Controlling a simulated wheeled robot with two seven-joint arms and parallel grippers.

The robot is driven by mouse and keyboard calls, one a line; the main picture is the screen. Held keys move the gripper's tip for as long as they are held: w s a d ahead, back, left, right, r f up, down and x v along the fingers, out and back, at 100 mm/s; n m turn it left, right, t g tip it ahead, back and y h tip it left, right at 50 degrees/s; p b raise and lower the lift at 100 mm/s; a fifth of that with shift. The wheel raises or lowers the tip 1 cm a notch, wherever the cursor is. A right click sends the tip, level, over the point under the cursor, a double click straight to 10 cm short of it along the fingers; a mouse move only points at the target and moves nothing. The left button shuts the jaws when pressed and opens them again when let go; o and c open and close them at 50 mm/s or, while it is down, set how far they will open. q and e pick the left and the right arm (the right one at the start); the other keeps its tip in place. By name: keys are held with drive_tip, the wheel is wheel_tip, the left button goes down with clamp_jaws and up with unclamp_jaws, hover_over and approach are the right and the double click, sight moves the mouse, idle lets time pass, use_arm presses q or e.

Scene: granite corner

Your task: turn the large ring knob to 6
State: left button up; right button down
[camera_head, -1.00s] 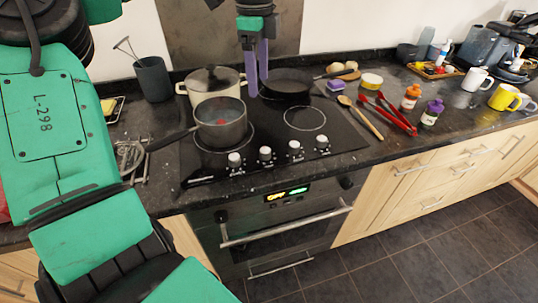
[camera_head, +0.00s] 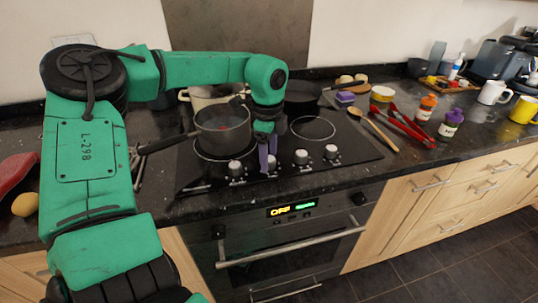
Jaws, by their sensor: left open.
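A row of silver knobs runs along the front of the black hob: a left knob (camera_head: 236,169), one mostly hidden behind my left gripper, a third knob (camera_head: 301,157) and a right knob (camera_head: 331,152). I cannot read their markings or tell which is for the large ring. My left gripper (camera_head: 267,160) points down at the second knob from the left, with its purple fingers open. I cannot tell whether the fingers touch that knob or stand around it. My right gripper is not in view.
A grey saucepan (camera_head: 222,130) stands on the front left ring, its handle pointing left. A cream pot (camera_head: 200,96) and a dark frying pan (camera_head: 302,93) are behind, partly hidden by my arm. Red tongs (camera_head: 405,128) and a wooden spoon (camera_head: 373,128) lie right of the hob.

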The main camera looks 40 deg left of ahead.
use_arm(q)
drive_tip(key=shift+f, duration=0.35)
clamp_jaws()
